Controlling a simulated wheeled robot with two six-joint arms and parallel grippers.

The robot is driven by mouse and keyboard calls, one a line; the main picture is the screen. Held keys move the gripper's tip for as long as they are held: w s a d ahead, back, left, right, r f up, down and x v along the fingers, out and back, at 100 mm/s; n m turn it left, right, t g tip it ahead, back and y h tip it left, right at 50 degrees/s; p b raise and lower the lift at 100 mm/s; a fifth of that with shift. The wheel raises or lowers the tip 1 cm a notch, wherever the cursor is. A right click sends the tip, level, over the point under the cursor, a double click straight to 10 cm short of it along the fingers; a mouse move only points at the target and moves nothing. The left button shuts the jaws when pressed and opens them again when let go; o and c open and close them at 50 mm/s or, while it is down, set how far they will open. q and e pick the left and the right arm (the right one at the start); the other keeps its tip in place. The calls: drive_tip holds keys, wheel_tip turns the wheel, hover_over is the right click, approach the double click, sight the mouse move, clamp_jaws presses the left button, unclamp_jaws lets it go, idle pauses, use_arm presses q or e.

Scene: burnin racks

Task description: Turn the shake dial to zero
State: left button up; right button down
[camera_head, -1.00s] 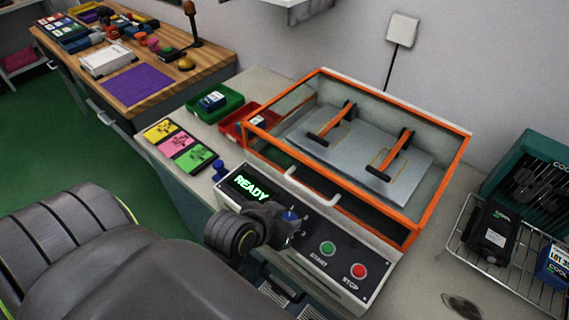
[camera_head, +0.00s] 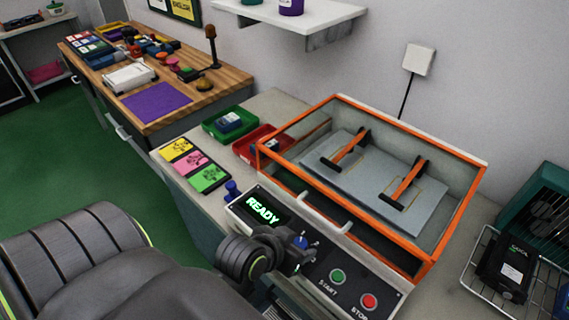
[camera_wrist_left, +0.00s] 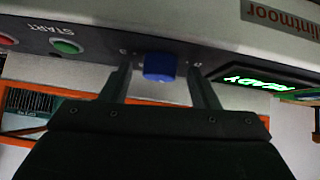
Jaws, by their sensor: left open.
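The shake dial is a blue knob (camera_head: 300,242) on the sloped front panel (camera_head: 324,262), between the lit READY display (camera_head: 262,210) and the green START button (camera_head: 337,277). My left gripper (camera_head: 294,258) is at the knob, and its arm hides part of the panel. In the left wrist view the blue knob (camera_wrist_left: 159,67) sits between the two fingertips (camera_wrist_left: 163,72), which are open with a gap on each side. The knob's pointer and scale cannot be made out. My right gripper is not in view.
The red STOP button (camera_head: 369,300) is right of START. The orange-framed box (camera_head: 350,219) with a white handle stands behind the panel. Green (camera_head: 208,127) and red (camera_head: 240,149) bins are at left, and a wire rack (camera_head: 481,262) is at right.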

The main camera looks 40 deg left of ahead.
use_arm(q)
drive_tip(key=shift+r, duration=0.1)
drive_tip(key=p+v, duration=1.5)
drive_tip(key=v, duration=0.2)
drive_tip(key=shift+s+a, duration=0.1)
drive_tip(key=shift+s, duration=0.05)
